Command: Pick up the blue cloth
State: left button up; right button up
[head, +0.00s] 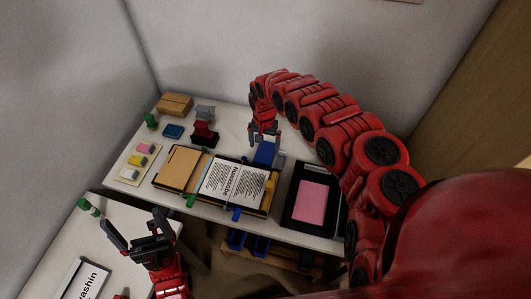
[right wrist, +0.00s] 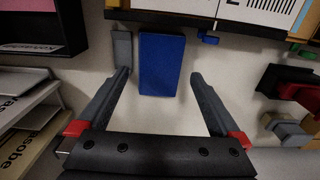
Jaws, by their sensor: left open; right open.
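A flat blue rectangle (head: 266,154), which looks like the blue cloth, lies on the white table behind the open binder. In the right wrist view the blue cloth (right wrist: 161,64) shows between and beyond the two fingers, beside a small grey piece (right wrist: 122,47). My right gripper (head: 265,139) is open and empty, just behind the cloth in the head view; I cannot tell its exact height above it. My left gripper (head: 132,219) is open and empty, low at the left near the side table.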

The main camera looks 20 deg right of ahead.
aim_at(265, 155)
jog(key=shift+s+a+f+p, duration=0.15)
jog(key=shift+f+p, duration=0.25)
jog(key=shift+f, duration=0.2)
notch_tip(265, 155, down, 3)
jog(key=shift+s+a, duration=0.1)
jog(key=shift+f, duration=0.45)
jog(key=shift+d, duration=0.2)
jog(key=c, duration=1.1)
jog(key=shift+r, duration=0.1)
